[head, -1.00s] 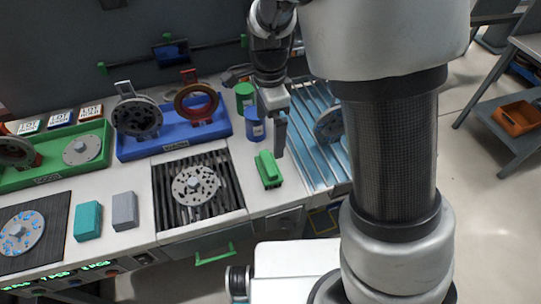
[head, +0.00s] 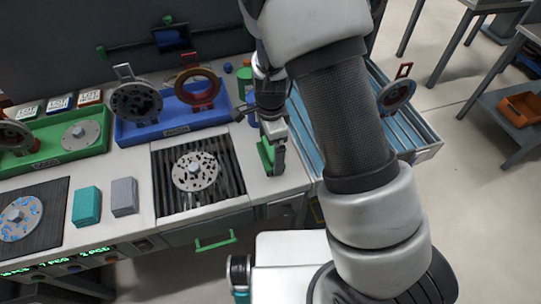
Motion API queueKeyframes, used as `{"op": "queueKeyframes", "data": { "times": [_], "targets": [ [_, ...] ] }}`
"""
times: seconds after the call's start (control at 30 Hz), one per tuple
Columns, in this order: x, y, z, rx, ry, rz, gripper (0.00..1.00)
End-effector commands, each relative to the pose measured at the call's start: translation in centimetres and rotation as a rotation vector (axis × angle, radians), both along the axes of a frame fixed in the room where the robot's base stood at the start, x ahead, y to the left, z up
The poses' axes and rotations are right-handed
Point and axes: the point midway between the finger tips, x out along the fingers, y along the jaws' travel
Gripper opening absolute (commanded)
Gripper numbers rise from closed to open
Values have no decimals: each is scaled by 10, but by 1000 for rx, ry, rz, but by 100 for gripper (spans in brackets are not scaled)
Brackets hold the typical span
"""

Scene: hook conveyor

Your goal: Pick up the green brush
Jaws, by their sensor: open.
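The green brush (head: 264,157) lies on the light worktop, right of the black slatted grate. My gripper (head: 276,158) is right at the brush in the picture and hides its right part. The jaws are open. I cannot tell whether the brush is between the fingers or just behind them.
A disc with holes (head: 195,171) lies on the black grate (head: 165,205). A blue tray (head: 148,137) and a green tray (head: 60,158) stand behind. A teal block (head: 87,205) and a grey block (head: 124,196) sit at left. A blue slatted rack (head: 410,140) is at right.

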Motion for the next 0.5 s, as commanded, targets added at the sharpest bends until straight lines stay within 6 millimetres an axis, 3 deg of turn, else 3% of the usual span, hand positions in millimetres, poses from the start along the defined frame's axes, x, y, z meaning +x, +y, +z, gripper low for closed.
{"op": "queueKeyframes", "data": {
  "times": [0.33, 0.5],
  "targets": [
    [0, 0, -8, 1, -2, 0, 98],
    [0, 0, -8, 1, -2, 0, 70]
  ]
}}
